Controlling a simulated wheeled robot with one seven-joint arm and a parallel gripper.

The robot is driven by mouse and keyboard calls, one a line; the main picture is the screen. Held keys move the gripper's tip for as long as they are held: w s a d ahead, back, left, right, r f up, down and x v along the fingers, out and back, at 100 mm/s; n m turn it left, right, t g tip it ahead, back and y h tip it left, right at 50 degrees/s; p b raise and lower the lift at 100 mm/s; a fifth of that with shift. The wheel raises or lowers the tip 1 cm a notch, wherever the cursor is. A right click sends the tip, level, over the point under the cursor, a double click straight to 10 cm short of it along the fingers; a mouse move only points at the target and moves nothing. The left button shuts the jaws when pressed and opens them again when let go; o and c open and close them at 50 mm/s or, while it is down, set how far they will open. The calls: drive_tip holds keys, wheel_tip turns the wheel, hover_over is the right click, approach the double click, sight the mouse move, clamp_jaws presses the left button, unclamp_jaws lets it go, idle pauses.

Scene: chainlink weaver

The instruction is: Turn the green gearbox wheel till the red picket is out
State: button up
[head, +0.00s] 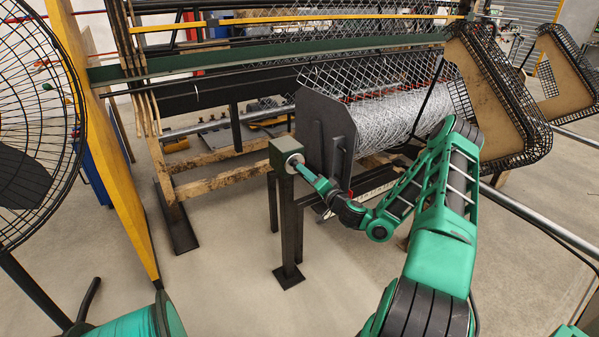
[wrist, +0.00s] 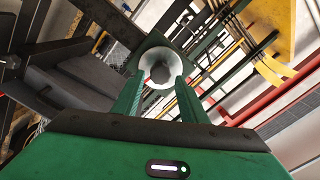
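The green gearbox (head: 283,152) sits on top of a dark post beside the mesh roll. Its round grey-white wheel (head: 294,160) faces my arm; it also shows in the wrist view (wrist: 160,66). My gripper (head: 302,168) is at the wheel. In the wrist view my gripper (wrist: 161,80) has its two green fingers apart, one on each side of the wheel's middle. I cannot tell whether they touch it. A red strand, seemingly the red picket (head: 385,91), runs across the chain-link mesh above the roll; its ends are partly hidden.
A dark end plate (head: 325,135) and the grey mesh roll (head: 398,122) stand right of the gearbox. A yellow post (head: 112,165) and a round wire cage (head: 35,120) are at left. Black mesh guards (head: 495,90) stand at right. The floor in front of the post is clear.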

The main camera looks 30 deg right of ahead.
drive_tip(key=w+n, duration=0.1)
drive_tip(key=n, duration=0.2)
drive_tip(key=w+n, duration=0.1)
drive_tip(key=n, duration=0.2)
drive_tip(key=w+n, duration=0.2)
drive_tip(key=n, duration=0.1)
idle(0.5)
drive_tip(key=shift+c, duration=0.6)
drive_tip(key=c, duration=0.5)
drive_tip(key=m, duration=1.1)
drive_tip(key=shift+m, duration=0.3)
drive_tip(key=shift+f, duration=0.1)
